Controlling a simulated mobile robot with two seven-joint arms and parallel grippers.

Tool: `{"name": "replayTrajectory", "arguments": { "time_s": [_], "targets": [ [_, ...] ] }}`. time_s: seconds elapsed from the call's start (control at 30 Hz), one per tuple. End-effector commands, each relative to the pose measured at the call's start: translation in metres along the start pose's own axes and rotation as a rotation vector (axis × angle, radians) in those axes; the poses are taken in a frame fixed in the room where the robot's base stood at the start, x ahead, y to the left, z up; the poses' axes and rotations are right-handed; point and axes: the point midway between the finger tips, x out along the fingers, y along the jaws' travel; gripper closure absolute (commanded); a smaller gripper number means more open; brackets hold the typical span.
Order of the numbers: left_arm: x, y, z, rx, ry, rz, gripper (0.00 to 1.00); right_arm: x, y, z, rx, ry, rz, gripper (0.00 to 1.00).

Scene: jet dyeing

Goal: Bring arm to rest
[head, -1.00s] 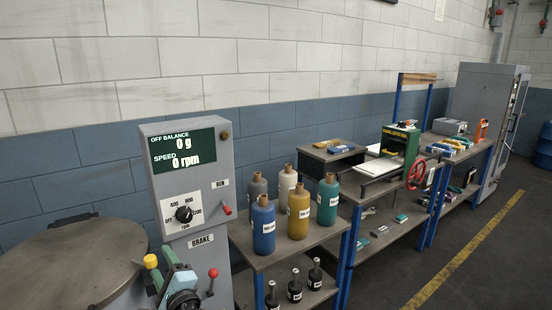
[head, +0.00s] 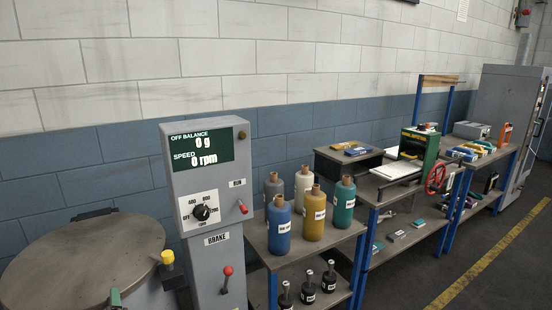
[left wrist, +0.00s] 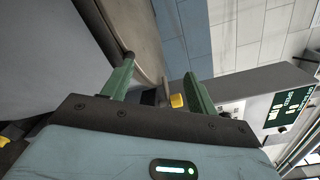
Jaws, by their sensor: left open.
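My left gripper (left wrist: 159,70) is open, with its two green fingers apart and nothing held between them. In the head view only a small green finger part of the left gripper (head: 115,298) shows at the bottom edge, in front of the round lid. A yellow knob (head: 167,257) stands between the lid and the grey control panel (head: 198,170). In the left wrist view the yellow knob (left wrist: 177,100) shows beyond the fingers, near the right one; I cannot tell the distance. My right gripper is not in view.
A round metal lid (head: 80,262) is at the lower left. Floor is clear at the lower right.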

Motion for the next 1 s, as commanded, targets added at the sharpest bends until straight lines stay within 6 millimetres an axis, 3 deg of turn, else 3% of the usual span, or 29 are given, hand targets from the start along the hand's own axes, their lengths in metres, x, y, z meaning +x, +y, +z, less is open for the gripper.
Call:
{"name": "replayTrajectory", "arguments": {
  "time_s": [0.03,0.2,0.4,0.5,0.7,0.9,1.0],
  "targets": [
    [-0.014,0.024,-0.009,-0.044,0.060,0.051,0.41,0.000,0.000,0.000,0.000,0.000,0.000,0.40],
    [-0.076,0.100,-0.040,-0.271,0.274,0.260,0.41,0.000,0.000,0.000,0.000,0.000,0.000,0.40],
    [-0.169,0.164,-0.058,-0.597,0.461,0.534,0.41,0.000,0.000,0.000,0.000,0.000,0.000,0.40],
    [-0.209,0.182,-0.060,-0.749,0.512,0.653,0.41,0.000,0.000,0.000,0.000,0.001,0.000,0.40],
    [-0.268,0.197,-0.055,-0.987,0.554,0.827,0.41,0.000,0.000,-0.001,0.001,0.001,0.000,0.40],
    [-0.312,0.201,-0.045,-1.188,0.558,0.964,0.41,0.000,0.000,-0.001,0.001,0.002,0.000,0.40],
    [-0.322,0.196,-0.059,-1.258,0.536,0.976,0.41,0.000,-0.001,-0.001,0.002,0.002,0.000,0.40]
  ]
}}
